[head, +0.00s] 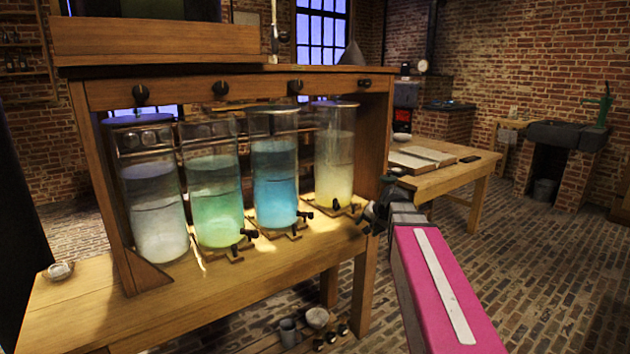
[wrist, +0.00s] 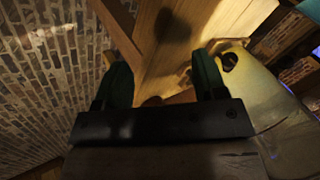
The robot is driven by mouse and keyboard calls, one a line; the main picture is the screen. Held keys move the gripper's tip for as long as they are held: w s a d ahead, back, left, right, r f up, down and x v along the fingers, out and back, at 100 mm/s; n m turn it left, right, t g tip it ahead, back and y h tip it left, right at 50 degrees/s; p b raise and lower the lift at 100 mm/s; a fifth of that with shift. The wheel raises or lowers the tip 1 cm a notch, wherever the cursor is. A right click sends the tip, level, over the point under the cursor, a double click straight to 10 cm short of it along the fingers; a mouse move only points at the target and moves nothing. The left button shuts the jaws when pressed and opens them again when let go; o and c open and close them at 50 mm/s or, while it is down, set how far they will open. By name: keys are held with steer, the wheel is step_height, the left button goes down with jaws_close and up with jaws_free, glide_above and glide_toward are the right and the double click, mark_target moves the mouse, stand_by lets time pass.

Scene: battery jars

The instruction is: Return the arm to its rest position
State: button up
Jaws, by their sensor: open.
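My arm reaches in from the lower right of the head view, with a pink link showing. My gripper (head: 376,212) is at the right front end of the wooden bench (head: 230,300), near the jar of yellow liquid (head: 334,165). In the wrist view my gripper (wrist: 158,85) shows two dark green fingers standing apart with nothing held between them. The bench wood (wrist: 180,45) lies beyond the fingers. A yellowish, see-through surface with a dark round knob fills the right of the wrist view.
Jars of white (head: 155,200), green (head: 213,200) and blue (head: 275,185) liquid stand in the wooden rack with taps at their feet. A table with an open book (head: 420,157) stands behind. The brick floor (head: 560,250) on the right is clear.

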steer(key=s+f+n+g+h, duration=0.4)
steer(key=s+f+g, duration=0.1)
steer(key=s+f, duration=1.4)
steer(key=shift+f, duration=0.8)
